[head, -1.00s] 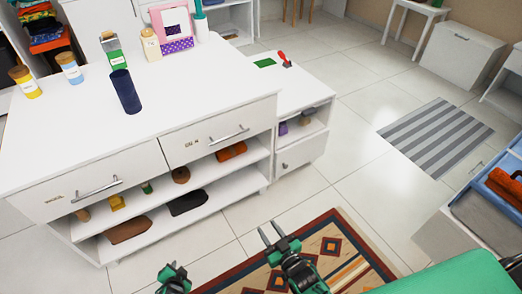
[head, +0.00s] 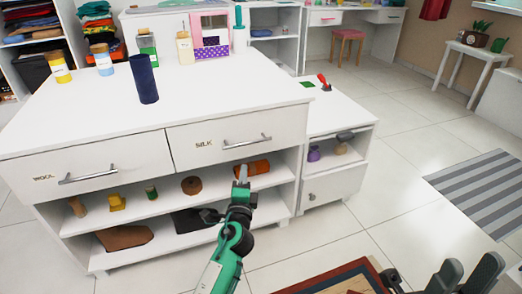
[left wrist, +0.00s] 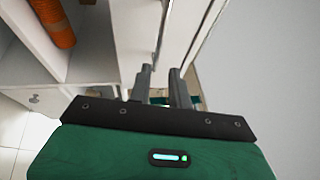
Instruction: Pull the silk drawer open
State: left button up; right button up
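The silk drawer (head: 218,151) is the white drawer on the right of the counter's front, marked SILK, with a silver bar handle (head: 247,142). It looks shut in the head view. My left gripper (head: 241,172) points at the counter front, just below the handle in the picture. Its two fingers (left wrist: 162,83) show a gap between them in the left wrist view, close to white panels. I see nothing clearly held; contact with the handle cannot be told. My right gripper (head: 466,268) is at the lower right, fingers apart and empty, far from the drawer.
The wool drawer (head: 88,172) is to the left. Open shelves below hold an orange roll (head: 252,168) and several small items. A dark blue cylinder (head: 144,79) stands on the counter. A lower cabinet (head: 335,185) stands to the right. Tiled floor in front is mostly free.

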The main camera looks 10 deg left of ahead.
aim_at(247, 143)
pick_arm(q)
jog(key=b+x, duration=0.1)
jog(key=x, duration=1.2)
jog(key=shift+w+a, duration=0.15)
jog(key=shift+w, duration=0.15)
grip_shut()
